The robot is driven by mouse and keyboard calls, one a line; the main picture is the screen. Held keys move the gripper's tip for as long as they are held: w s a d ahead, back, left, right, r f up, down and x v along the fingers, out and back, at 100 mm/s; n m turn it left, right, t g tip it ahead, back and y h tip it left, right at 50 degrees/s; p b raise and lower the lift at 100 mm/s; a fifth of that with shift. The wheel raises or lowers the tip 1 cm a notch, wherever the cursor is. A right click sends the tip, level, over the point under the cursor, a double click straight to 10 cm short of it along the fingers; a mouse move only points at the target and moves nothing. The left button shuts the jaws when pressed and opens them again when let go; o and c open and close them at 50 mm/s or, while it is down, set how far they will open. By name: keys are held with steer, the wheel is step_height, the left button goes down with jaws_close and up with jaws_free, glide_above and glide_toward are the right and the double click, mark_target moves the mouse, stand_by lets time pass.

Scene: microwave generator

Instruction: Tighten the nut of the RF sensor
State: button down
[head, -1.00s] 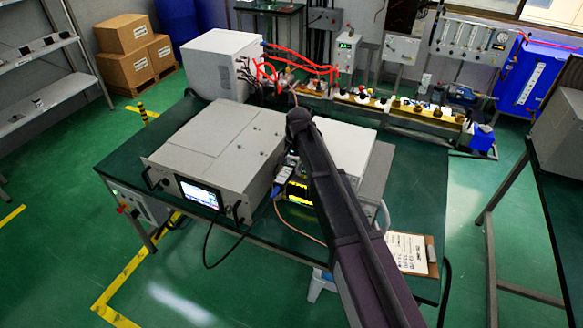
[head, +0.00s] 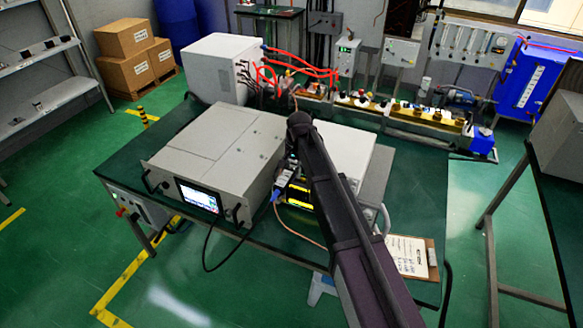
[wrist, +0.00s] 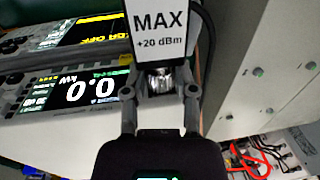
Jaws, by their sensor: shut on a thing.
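The RF sensor (wrist: 162,32) is a white block labelled "MAX +20 dBm" at the top middle of the wrist view. Its silver nut (wrist: 160,78) shows just below the block. My gripper (wrist: 160,90) has one finger on each side of the nut and is shut on it. In the head view, a small pale block that looks like the sensor (head: 284,178) sits just left of my arm, with a blue plug beside it. My arm hides the gripper and nut there.
Two meters with lit displays (wrist: 85,90) lie left of the gripper in the wrist view. A grey cabinet side (wrist: 255,70) stands close on the right. A large grey unit with a screen (head: 205,150) fills the table's left half. A clipboard (head: 410,256) lies at the front right.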

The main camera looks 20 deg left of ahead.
steer(key=shift+s+d+f+y, duration=0.1)
steer(key=shift+y, duration=0.2)
steer(key=shift+d+f+y+b, duration=0.1)
steer(key=shift+y+b, duration=0.3)
steer(key=shift+y, duration=0.2)
steer(key=y+b, duration=0.2)
steer(key=shift+d+f+y, duration=0.15)
steer(key=shift+y, duration=0.25)
steer(key=shift+y+b, duration=0.8)
steer(key=shift+b, duration=0.05)
steer(key=shift+y+b, duration=0.3)
steer(key=shift+y, duration=0.1)
steer(key=shift+c, duration=2)
jaws_free()
steer(key=shift+r+h+p, duration=0.3)
steer(key=shift+p, duration=0.25)
